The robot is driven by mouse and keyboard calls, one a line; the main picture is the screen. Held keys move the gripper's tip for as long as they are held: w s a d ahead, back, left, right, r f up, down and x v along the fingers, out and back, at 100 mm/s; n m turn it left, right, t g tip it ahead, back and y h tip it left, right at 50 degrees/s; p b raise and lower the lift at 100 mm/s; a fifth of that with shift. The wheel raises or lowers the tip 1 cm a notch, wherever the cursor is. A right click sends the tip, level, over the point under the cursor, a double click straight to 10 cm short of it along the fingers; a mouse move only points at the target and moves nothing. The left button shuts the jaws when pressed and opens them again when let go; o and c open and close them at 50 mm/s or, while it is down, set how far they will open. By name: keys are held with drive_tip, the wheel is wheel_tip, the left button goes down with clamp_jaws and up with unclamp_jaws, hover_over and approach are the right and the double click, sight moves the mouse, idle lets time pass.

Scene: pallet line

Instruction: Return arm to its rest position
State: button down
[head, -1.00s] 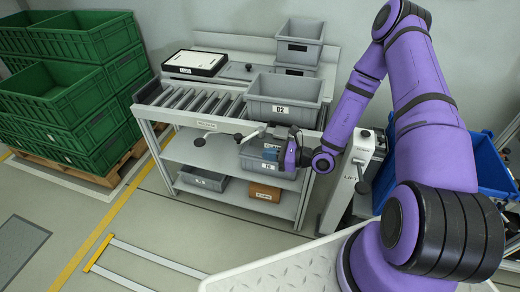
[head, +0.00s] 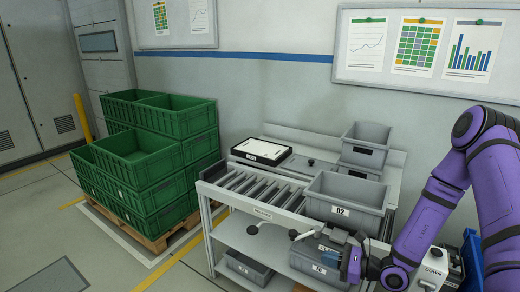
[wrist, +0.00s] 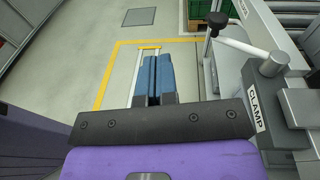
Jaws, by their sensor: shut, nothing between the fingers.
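My purple arm (head: 432,215) reaches in from the right in the head view, bent downward at the front right of the grey roller workstation. My gripper (head: 344,260) is at the front edge of the workstation, just below the grey bin marked 02 (head: 341,212). In the wrist view its two blue fingers (wrist: 153,77) are together, with nothing between them, pointing over open floor. A grey clamp (wrist: 262,95) with a black-knobbed lever stands close on the right of the gripper there.
The workstation's rollers (head: 256,189) and lower shelf with grey bins (head: 247,268) lie left of my gripper. Green crates (head: 150,167) are stacked on a pallet farther left. A lift post (head: 433,265) stands near my arm at right. Floor at lower left is clear.

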drive_tip(key=s+a+r+n+g+h, duration=0.1)
drive_tip(key=s+r+n+g, duration=0.2)
drive_tip(key=r+n, duration=0.35)
drive_tip(key=s+r+n+g+h, duration=0.2)
drive_tip(key=s+r+n+g, duration=0.15)
drive_tip(key=r, duration=0.55)
drive_tip(key=s+a+r+n+g+h, duration=0.1)
drive_tip(key=s+r+n+g, duration=0.15)
drive_tip(key=r+n, duration=0.4)
drive_tip(key=s+d+r+n+t+h, duration=0.3)
drive_tip(key=s+r, duration=0.4)
drive_tip(key=r, duration=0.3)
drive_tip(key=s+d+r+n+t+h, duration=0.3)
drive_tip(key=s+d+r+h, duration=0.2)
drive_tip(key=r, duration=0.5)
drive_tip(key=s+h, duration=0.2)
drive_tip(key=s, duration=0.1)
drive_tip(key=shift+d+n, duration=0.35)
